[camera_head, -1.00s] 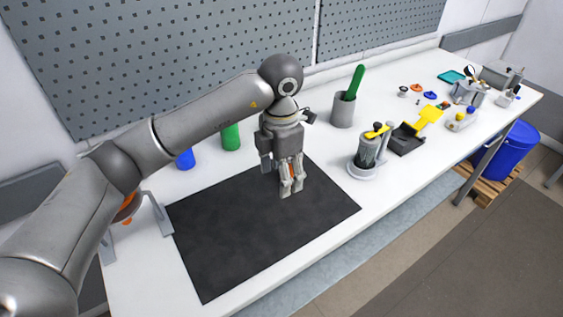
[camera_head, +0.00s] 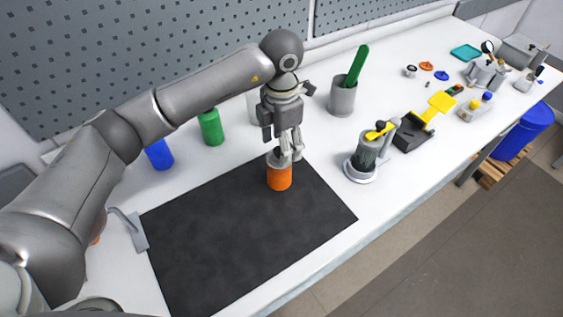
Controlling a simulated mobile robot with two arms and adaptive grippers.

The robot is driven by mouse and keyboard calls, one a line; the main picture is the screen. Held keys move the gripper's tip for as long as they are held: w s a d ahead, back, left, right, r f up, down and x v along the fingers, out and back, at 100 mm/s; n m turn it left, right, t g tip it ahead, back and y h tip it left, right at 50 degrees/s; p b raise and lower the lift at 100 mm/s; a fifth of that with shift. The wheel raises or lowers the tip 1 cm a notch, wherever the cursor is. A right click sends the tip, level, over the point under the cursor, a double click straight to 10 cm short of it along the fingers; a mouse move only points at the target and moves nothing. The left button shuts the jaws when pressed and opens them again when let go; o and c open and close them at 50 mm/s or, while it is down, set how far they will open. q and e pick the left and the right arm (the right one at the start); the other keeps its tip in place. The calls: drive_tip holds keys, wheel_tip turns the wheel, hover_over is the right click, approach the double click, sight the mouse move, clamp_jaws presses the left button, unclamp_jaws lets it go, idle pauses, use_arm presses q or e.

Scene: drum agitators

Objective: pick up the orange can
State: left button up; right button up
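The orange can (camera_head: 279,179), with a grey upper part, appears upright at the back part of the black mat (camera_head: 235,235), near its far right corner. My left gripper (camera_head: 291,155) points down at the can's top, with its fingers at the top and right side of the can. The fingers look fairly close together, but I cannot tell whether they touch or grip it. My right gripper is not in view.
Blue (camera_head: 159,155) and green (camera_head: 211,127) cans stand behind the mat, left of my gripper. A grey cup (camera_head: 342,97) with a green tool and a grey device (camera_head: 364,160) stand to the right. The front of the mat is clear.

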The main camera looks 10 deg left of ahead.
sight(279, 170)
use_arm(q)
drive_tip(key=shift+s+a+f+p, duration=0.15)
drive_tip(key=shift+s+f, duration=0.15)
drive_tip(key=shift+f, duration=0.2)
drive_tip(key=shift+s+d+f+p, duration=0.15)
drive_tip(key=shift+s+f, duration=0.1)
drive_tip(key=shift+f, duration=0.25)
drive_tip(key=f+p, duration=0.1)
drive_tip(key=f, duration=0.1)
drive_tip(key=f+p, duration=0.1)
drive_tip(key=f, duration=0.1)
drive_tip(key=shift+w+a+f+p, duration=0.2)
drive_tip(key=shift+p, duration=0.1)
drive_tip(key=shift+f, duration=0.45)
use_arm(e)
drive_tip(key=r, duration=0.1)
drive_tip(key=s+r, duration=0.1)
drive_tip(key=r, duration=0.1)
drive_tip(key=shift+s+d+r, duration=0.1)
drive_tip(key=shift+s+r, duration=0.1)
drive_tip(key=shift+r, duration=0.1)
use_arm(q)
drive_tip(key=c, duration=0.8)
drive_tip(key=shift+c, duration=0.2)
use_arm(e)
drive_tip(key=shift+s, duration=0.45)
use_arm(q)
drive_tip(key=shift+r, duration=0.1)
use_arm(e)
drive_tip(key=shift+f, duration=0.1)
